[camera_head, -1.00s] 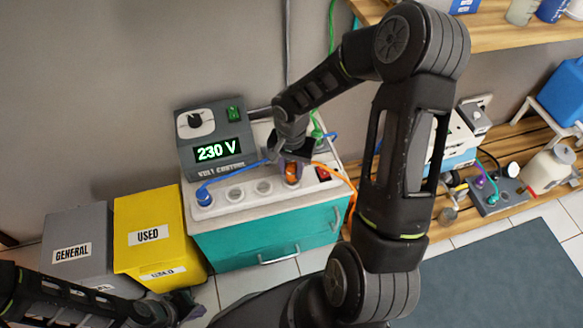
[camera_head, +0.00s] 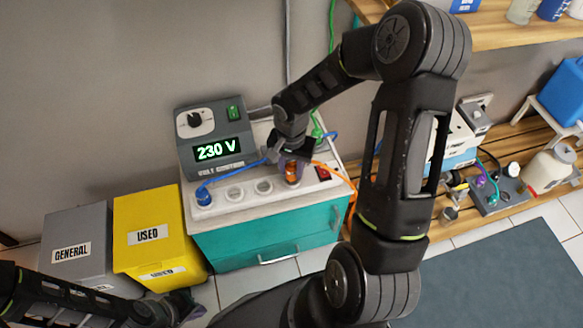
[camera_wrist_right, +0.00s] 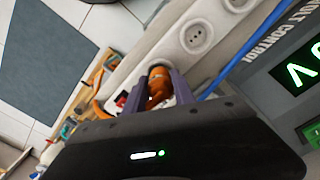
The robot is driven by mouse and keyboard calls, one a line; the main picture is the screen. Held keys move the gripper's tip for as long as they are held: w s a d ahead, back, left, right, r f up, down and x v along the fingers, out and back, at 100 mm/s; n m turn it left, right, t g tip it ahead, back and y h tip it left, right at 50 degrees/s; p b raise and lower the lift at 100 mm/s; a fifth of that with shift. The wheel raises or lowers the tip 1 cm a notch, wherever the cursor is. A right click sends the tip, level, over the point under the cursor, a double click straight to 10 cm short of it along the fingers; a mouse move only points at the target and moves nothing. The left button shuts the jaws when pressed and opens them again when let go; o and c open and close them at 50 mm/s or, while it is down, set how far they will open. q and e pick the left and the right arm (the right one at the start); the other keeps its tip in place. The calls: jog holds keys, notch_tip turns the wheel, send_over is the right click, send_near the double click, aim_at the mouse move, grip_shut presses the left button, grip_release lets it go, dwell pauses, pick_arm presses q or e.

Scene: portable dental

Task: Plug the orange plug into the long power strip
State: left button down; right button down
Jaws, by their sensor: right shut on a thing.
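The orange plug (camera_head: 292,174) is between the fingers of my right gripper (camera_head: 292,160), at the right part of the long white power strip (camera_head: 220,199). In the right wrist view the orange plug (camera_wrist_right: 158,85) shows between the two fingers of my right gripper (camera_wrist_right: 160,92), over the strip (camera_wrist_right: 170,50). I cannot tell whether its pins are fully seated in the socket. The orange cord (camera_head: 335,172) runs off to the right. A blue plug (camera_head: 203,195) sits in the strip's left end. My left gripper (camera_head: 183,303) is low at the left, away from the strip; its jaws are unclear.
The grey voltage unit (camera_head: 212,138) reading 230 V stands behind the strip on the teal cabinet (camera_head: 250,240). Yellow (camera_head: 150,235) and grey (camera_head: 75,235) bins stand to the left. A wooden bench (camera_head: 470,215) with equipment is at the right.

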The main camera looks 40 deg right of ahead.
aim_at(292, 165)
jog(key=shift+f+b, duration=0.95)
jog(key=shift+f, duration=0.05)
dwell(0.4)
jog(key=c, duration=1)
grip_release()
jog(key=shift+o, duration=0.2)
jog(key=shift+r, duration=0.15)
notch_tip(292, 165, up, 8)
jog(key=shift+f+p, duration=0.2)
jog(key=shift+p, duration=0.75)
